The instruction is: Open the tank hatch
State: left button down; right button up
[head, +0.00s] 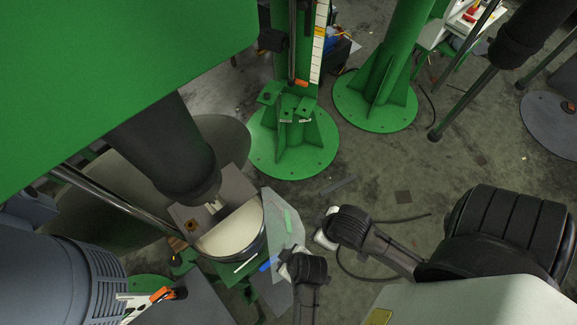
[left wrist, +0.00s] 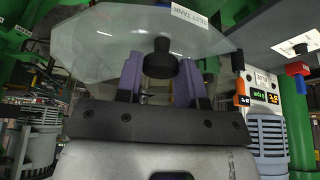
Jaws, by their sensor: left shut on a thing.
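The tank hatch is a clear, many-sided plate with a white label. It shows tilted in the left wrist view (left wrist: 112,45), with a black knob (left wrist: 160,60) on its face. My left gripper (left wrist: 160,72) has its two purple fingers shut on the knob, one on each side. In the head view the clear hatch (head: 277,236) is at the right side of the round tank, and a pale half-round area (head: 232,232) of the tank top shows uncovered. The left fingertips are hard to make out there. My right gripper is not seen.
A thick dark shaft (head: 165,150) hangs over the tank top. A green column base (head: 290,150) stands behind the tank. A control box with a display (left wrist: 262,90) is at the right in the left wrist view.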

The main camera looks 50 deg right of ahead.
pick_arm(q)
jog(key=shift+a+f, duration=0.1)
jog(key=c, duration=0.8)
grip_release()
jog(key=shift+o, duration=0.2)
jog(key=v, duration=1.2)
